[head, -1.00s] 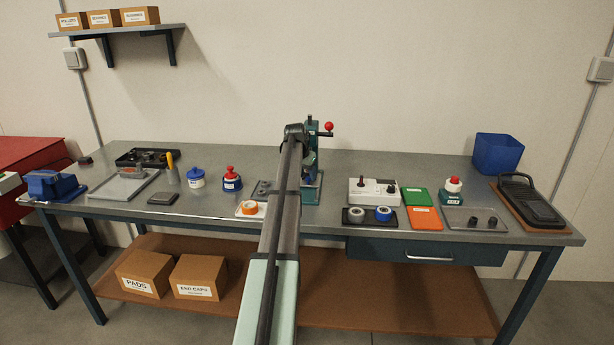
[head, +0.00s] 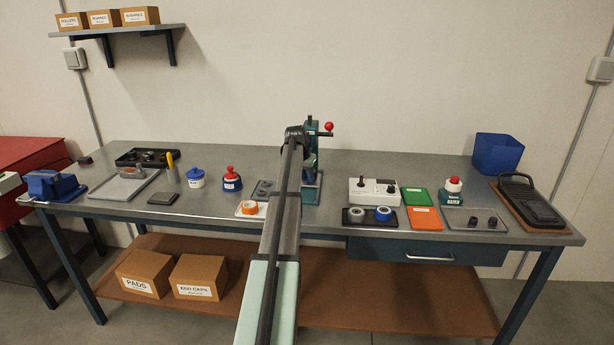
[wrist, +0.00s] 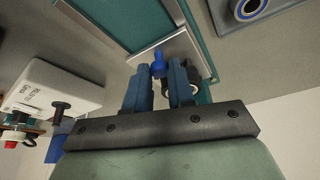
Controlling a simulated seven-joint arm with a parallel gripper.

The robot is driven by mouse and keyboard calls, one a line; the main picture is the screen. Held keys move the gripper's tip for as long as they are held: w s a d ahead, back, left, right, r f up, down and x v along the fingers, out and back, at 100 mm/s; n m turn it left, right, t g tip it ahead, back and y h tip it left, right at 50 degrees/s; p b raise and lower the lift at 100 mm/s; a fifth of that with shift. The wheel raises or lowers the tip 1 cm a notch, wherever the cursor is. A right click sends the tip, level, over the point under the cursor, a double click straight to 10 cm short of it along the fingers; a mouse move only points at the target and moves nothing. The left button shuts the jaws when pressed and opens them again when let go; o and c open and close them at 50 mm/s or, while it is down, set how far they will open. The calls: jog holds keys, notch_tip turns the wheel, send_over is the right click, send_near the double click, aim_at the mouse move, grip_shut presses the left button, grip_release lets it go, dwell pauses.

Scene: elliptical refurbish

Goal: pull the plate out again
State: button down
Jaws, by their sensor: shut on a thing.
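The teal press (head: 312,165) with a red ball on its lever stands mid-bench, partly behind my arm in the head view. In the wrist view, a pale grey plate (wrist: 178,47) lies over the teal base (wrist: 115,22) of the press. A blue knob (wrist: 158,58) sits at the plate's near edge. My gripper (wrist: 160,72) is shut on the blue knob, with one dark blue finger on either side. The fingers hide part of the knob, so I cannot tell how it joins the plate.
A white tester box (head: 373,190) stands right of the press and shows at left in the wrist view (wrist: 45,92). A white tray with orange tape (head: 249,208) lies left of my arm. A black tray (head: 369,223) holds two rolls. The bench's front edge is close.

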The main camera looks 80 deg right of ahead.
jog(key=shift+a, duration=0.1)
dwell(0.3)
jog(key=a, duration=1)
jog(key=shift+a, duration=0.4)
jog(key=c, duration=1)
grip_release()
jog(key=shift+r, duration=0.1)
jog(key=v, duration=1.3)
jog(key=shift+w+a+r, duration=0.15)
jog(key=shift+a+r, duration=0.1)
